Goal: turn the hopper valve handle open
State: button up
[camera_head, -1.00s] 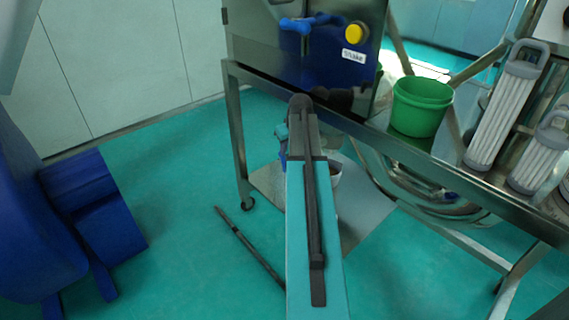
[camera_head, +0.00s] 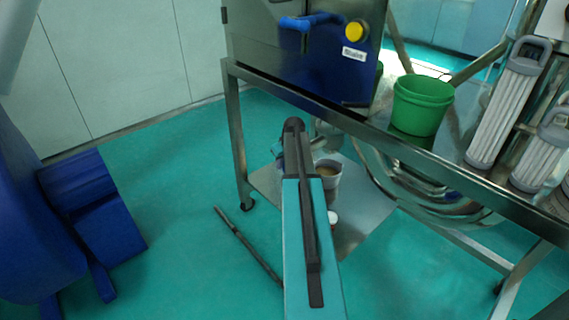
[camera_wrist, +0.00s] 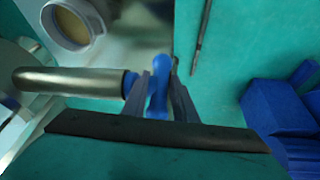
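In the wrist view, the blue valve handle (camera_wrist: 158,96) stands between the two fingers of my gripper (camera_wrist: 162,78). The left finger looks very close to the blue grip, and a narrow gap seems to show at the right finger. Whether both fingers press on it cannot be told. A silver cylinder with a blue end (camera_wrist: 75,81) lies just left of the fingers. In the head view, my arm reaches down below the cabinet, and my gripper and the valve handle are hidden behind it.
A metal frame table (camera_head: 470,185) carries a green bucket (camera_head: 421,106) and the cabinet with a yellow button (camera_head: 356,31). A container (camera_head: 328,172) stands on the lower shelf; it also shows in the wrist view (camera_wrist: 72,24). A dark rod (camera_head: 247,243) lies on the floor.

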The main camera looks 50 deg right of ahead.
grip_shut()
jog(key=shift+f, duration=0.1)
jog(key=shift+s+a+f+t+b, duration=0.1)
jog(key=shift+f+t+b, duration=0.05)
jog(key=shift+t+b, duration=0.75)
jog(key=t+b, duration=0.1)
jog(key=b, duration=0.2)
jog(key=shift+t, duration=0.4)
jog(key=shift+t+b, duration=0.3)
jog(key=shift+b, duration=0.15)
jog(key=shift+r+h, duration=0.2)
jog(key=shift+h, duration=0.1)
